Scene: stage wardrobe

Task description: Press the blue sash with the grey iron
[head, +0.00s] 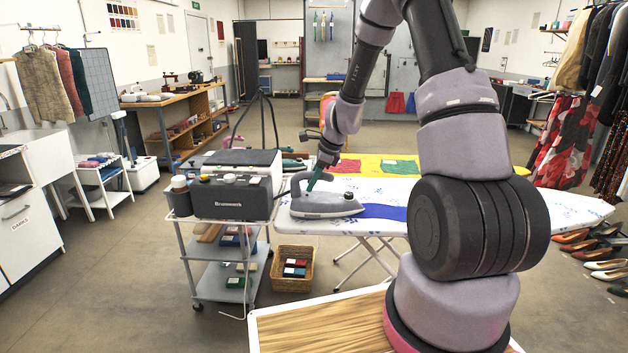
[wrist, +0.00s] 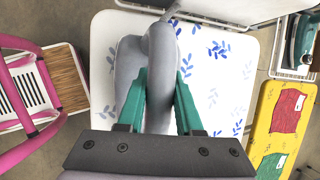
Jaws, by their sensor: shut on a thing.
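The grey iron (head: 326,205) sits at the left end of the ironing board, its tip pointing right toward the blue sash. The blue sash (head: 382,211) lies flat on the white, blue-patterned ironing board (head: 570,208); its left part is hidden by the iron and its right part by my arm. My gripper (head: 320,178) is at the iron's handle from above. In the wrist view, the green fingers of my gripper (wrist: 158,100) are shut on the handle of the iron (wrist: 128,62), one on each side. The sash cannot be made out in the wrist view.
A grey trolley (head: 222,210) with a Brunnwerk unit (head: 238,190) stands close to the board's left end. A wicker basket (head: 293,270) is on the floor below. A yellow table (head: 365,166) with red and green cloths is behind the board. Shoes (head: 580,235) lie at right.

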